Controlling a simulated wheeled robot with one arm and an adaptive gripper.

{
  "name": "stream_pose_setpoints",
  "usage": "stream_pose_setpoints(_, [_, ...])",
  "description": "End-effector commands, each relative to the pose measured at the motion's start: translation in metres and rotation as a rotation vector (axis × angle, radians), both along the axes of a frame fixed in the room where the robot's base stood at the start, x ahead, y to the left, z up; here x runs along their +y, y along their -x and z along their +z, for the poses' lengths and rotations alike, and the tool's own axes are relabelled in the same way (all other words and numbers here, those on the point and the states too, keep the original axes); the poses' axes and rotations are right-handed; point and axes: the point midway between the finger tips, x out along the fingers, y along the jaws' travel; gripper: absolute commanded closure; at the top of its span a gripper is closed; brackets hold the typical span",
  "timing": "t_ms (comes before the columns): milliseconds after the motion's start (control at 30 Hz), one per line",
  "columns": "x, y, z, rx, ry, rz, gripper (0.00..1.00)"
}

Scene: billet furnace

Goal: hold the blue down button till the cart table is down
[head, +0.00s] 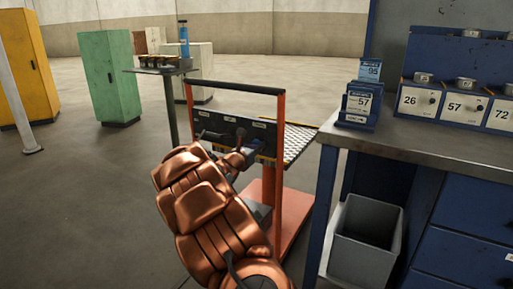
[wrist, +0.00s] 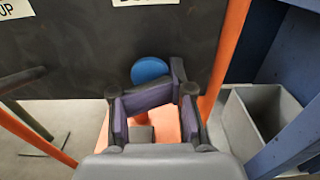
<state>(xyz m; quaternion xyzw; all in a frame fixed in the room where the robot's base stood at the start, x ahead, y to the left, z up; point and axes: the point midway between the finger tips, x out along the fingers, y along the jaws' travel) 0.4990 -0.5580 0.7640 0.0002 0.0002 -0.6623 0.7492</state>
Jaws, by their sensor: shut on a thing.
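The cart has orange posts (head: 278,165) and a dark control panel (head: 212,132). Its patterned metal table (head: 301,141) is behind the panel, at about panel height and well above the orange base (head: 296,215). In the wrist view the round blue down button (wrist: 150,69) is on the panel below a cut-off label; its lower edge is hidden by my gripper (wrist: 176,85). The fingers are closed, the left one bent across toward the right one, at the button's lower right. What they grip is unclear, and I cannot tell if the button is pressed in.
A steel-topped workbench (head: 430,147) with blue drawers stands close on the right, with a grey bin (head: 366,240) under it. Green (head: 110,78) and yellow (head: 28,65) cabinets are farther left. Floor at left is clear.

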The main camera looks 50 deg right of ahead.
Motion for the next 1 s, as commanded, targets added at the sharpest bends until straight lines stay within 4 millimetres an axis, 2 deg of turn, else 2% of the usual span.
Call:
stream_pose_setpoints(167, [0.005,0.0,0.0,0.001,0.0,0.001,1.0])
stream_pose_setpoints(267, [0.015,0.0,0.0,0.002,0.001,0.003,1.0])
stream_pose_setpoints(700, [0.093,0.009,0.002,0.003,0.001,0.003,1.0])
stream_pose_setpoints(1000, [0.129,0.015,0.001,0.002,0.0,0.001,1.0])
